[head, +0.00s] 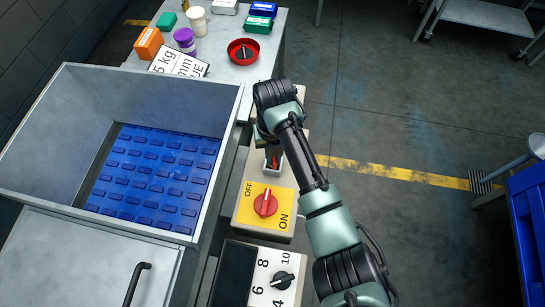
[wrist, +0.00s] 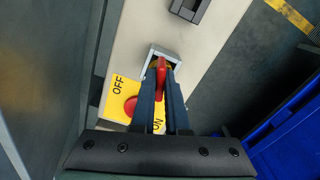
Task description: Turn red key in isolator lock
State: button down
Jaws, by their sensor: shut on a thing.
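The red key (wrist: 161,74) stands in the isolator lock, a small grey square housing (wrist: 153,52) on a beige panel. My gripper (wrist: 162,76) is shut on the red key, with one dark finger on each side of it. In the head view my gripper (head: 272,158) is over the lock, and my arm hides much of it. The red rotary switch (head: 265,204) sits on a yellow plate (head: 243,212) marked OFF and ON, just in front of the lock. My fingers partly cover that plate in the wrist view.
A metal bin (head: 228,120) with a blue studded floor stands left. A black dial (head: 282,280) numbered on a white plate is in front. A table (head: 215,62) behind holds a red bowl (head: 243,51), an orange box (head: 149,43) and other items.

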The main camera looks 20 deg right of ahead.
jog(key=c, duration=1)
grip_release()
jog(key=shift+o, duration=0.2)
jog(key=shift+r, duration=0.1)
notch_tip(320, 180, up, 7)
jog(key=p, duration=0.6)
jog(key=shift+p, duration=0.3)
